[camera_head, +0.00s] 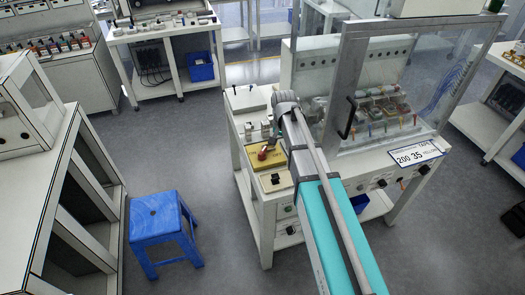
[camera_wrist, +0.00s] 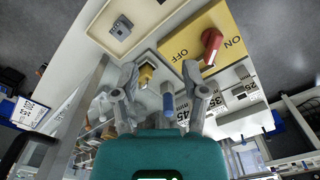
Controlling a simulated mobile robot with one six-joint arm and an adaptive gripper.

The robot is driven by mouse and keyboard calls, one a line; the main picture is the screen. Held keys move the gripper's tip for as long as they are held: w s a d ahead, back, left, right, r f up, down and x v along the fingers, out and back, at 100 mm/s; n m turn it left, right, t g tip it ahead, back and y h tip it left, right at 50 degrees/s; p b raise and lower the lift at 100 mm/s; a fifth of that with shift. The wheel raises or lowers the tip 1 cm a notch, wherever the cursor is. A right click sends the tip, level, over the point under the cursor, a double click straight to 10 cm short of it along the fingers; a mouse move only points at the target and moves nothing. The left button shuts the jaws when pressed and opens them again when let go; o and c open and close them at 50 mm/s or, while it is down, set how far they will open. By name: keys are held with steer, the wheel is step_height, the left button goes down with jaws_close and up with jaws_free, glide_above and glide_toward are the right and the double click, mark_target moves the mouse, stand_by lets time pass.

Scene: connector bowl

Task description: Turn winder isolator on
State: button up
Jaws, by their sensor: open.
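The isolator is a yellow plate marked OFF and ON, with a red rotary handle. In the wrist view the plate (camera_wrist: 190,30) is at the upper right. Its red handle (camera_wrist: 210,47) lies between the two words; I cannot tell its exact setting. In the head view the plate (camera_head: 284,155) and red handle (camera_head: 263,154) are on the left part of the bench top. My gripper (camera_wrist: 160,72) is open with nothing between its fingertips. In the wrist view the handle is just beyond the right fingertip, apparently not touched.
A panel with a dark switch (camera_wrist: 122,27) is left of the yellow plate in the wrist view. In the head view a clear guard door with a black handle (camera_head: 348,118) stands right of my arm. A blue stool (camera_head: 160,225) is on the floor at left, with open floor around it.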

steer(key=r+m, duration=0.1)
glide_above(262, 152)
steer(key=shift+w+a+p, duration=0.1)
steer(key=shift+p, duration=0.25)
steer(key=shift+f, duration=0.15)
step_height(262, 152, down, 13)
steer(key=b, duration=1.3)
steer(key=shift+f+b, duration=0.2)
steer(key=shift+b, duration=0.2)
steer(key=shift+c, duration=0.2)
jaws_close()
